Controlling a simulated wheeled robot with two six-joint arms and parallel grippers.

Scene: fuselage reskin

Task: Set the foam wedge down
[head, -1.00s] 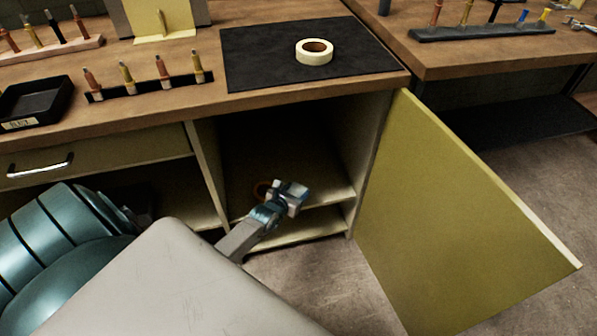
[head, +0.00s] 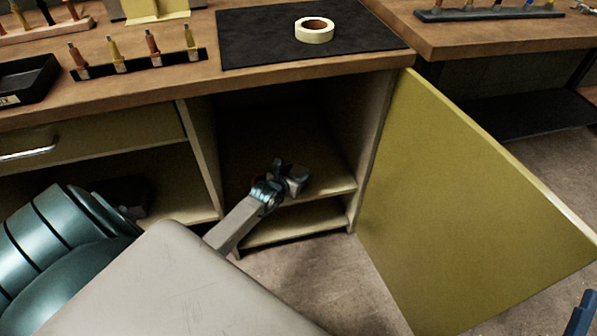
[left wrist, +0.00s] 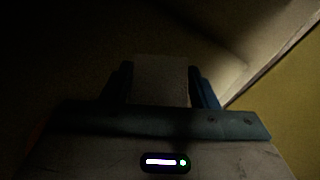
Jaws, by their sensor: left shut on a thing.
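My left gripper (head: 289,174) reaches into the open cabinet under the bench, over the front part of a shelf. In the left wrist view, its two dark blue fingers (left wrist: 161,80) are shut on a pale grey-brown block, the foam wedge (left wrist: 160,72). I cannot tell whether the wedge touches the shelf. A blue part at the lower right edge of the head view looks like a piece of my right gripper (head: 581,314); its jaws cannot be made out.
The cabinet shelf (head: 335,187) is dark at the back, with a lower shelf (head: 290,224) beneath. The yellow-green door (head: 470,205) stands open to the right. A tape roll (head: 314,30) lies on a black mat (head: 250,45) on the bench. Several marker-like tools stand in racks.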

